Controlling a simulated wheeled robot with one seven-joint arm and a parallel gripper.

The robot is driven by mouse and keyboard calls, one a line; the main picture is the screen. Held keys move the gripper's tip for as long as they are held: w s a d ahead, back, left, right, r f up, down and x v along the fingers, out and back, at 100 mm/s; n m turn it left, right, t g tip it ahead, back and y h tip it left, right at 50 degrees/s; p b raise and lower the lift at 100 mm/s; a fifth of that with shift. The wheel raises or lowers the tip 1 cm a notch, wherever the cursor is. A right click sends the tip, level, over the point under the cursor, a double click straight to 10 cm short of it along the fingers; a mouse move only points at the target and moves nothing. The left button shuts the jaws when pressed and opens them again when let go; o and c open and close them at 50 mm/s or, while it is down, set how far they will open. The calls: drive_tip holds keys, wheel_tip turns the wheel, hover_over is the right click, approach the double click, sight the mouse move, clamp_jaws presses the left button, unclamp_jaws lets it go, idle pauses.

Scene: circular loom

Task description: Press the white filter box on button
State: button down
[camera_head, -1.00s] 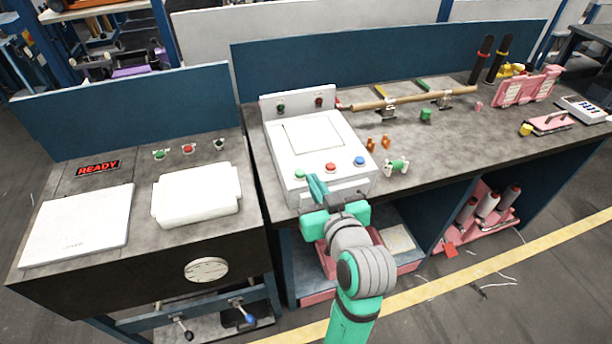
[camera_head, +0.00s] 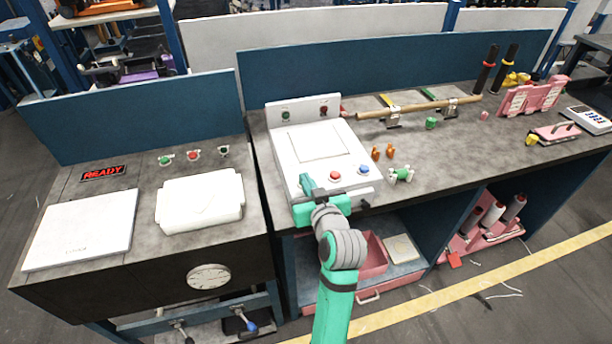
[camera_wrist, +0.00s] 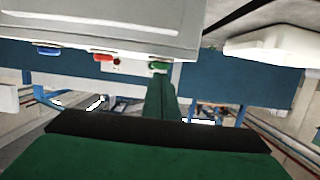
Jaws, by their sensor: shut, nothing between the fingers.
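The white filter box (camera_head: 283,153) stands on the bench in the head view, a square lid panel on its top. Along its front top edge are a red button (camera_head: 335,176) and a blue button (camera_head: 364,169). My gripper (camera_head: 306,182) is shut and empty at the box's front left corner and hides the green button there. In the wrist view the green button (camera_wrist: 159,66) shows at the tip of my shut fingers (camera_wrist: 160,82), beside the red button (camera_wrist: 103,57) and blue button (camera_wrist: 47,51). Contact with the green button cannot be told.
The box's raised back panel (camera_head: 304,106) carries another green and red knob. Left are a white tray-like case (camera_head: 199,201), a flat white panel (camera_head: 80,229) and a READY sign (camera_head: 103,172). Orange pegs (camera_head: 382,153) and a green-white part (camera_head: 400,175) lie right of the box.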

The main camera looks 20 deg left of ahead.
drive_tip(key=shift+d+f, duration=0.1)
drive_tip(key=shift+d, duration=0.05)
drive_tip(key=shift+s+f, duration=0.1)
drive_tip(key=shift+f, duration=1.15)
wheel_tip(320, 180, up, 6)
drive_tip(key=shift+s+f, duration=0.15)
drive_tip(key=shift+f, duration=0.05)
drive_tip(key=v, duration=0.9)
drive_tip(key=shift+s+d, duration=0.2)
drive_tip(key=shift+s, duration=0.05)
drive_tip(key=shift+r, duration=0.1)
